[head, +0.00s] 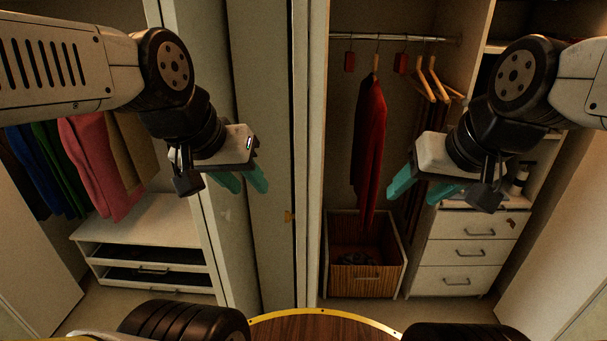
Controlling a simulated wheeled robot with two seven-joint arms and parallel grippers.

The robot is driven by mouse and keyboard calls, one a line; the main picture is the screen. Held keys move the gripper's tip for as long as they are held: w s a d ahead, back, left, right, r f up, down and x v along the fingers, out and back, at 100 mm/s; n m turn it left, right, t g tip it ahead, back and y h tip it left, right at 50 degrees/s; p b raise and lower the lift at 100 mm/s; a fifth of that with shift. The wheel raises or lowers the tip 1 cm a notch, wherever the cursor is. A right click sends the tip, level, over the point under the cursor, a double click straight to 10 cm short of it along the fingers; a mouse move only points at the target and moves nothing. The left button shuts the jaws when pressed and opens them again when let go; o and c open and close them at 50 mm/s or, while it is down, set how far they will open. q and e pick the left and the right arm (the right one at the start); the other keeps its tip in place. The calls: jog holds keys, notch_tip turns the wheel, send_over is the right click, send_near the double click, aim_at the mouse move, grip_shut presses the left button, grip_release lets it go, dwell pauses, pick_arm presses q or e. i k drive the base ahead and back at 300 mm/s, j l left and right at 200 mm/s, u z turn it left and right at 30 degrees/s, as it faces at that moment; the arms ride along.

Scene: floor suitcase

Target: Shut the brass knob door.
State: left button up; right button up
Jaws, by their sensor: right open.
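A tall pale door panel (262,120) stands in the middle of the wardrobe front, seen at a steep angle. A small brass-coloured knob (288,216) sits near its right edge. My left gripper (249,187) hangs in front of this panel, above and left of the knob. Its teal fingers are apart with nothing between them; whether they touch the panel is unclear. My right gripper (413,197) is open and empty, in front of the right-hand compartment.
The right compartment holds a red garment (370,140) on a rail, a wooden basket (365,275) and a white drawer unit (466,250). The left compartment has hanging clothes (98,160) and a low shelf unit (150,225). Another door (560,230) stands open at the far right.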

aim_at(300, 8)
jog(key=j+z, duration=0.15)
jog(key=j, duration=0.25)
jog(key=k+j+z, duration=0.1)
jog(key=j, duration=0.25)
jog(key=k+j+z, duration=0.15)
jog(key=j, duration=0.2)
jog(key=k, duration=0.25)
jog(key=j+z, duration=0.1)
jog(key=k+j, duration=0.05)
jog(key=j, duration=0.05)
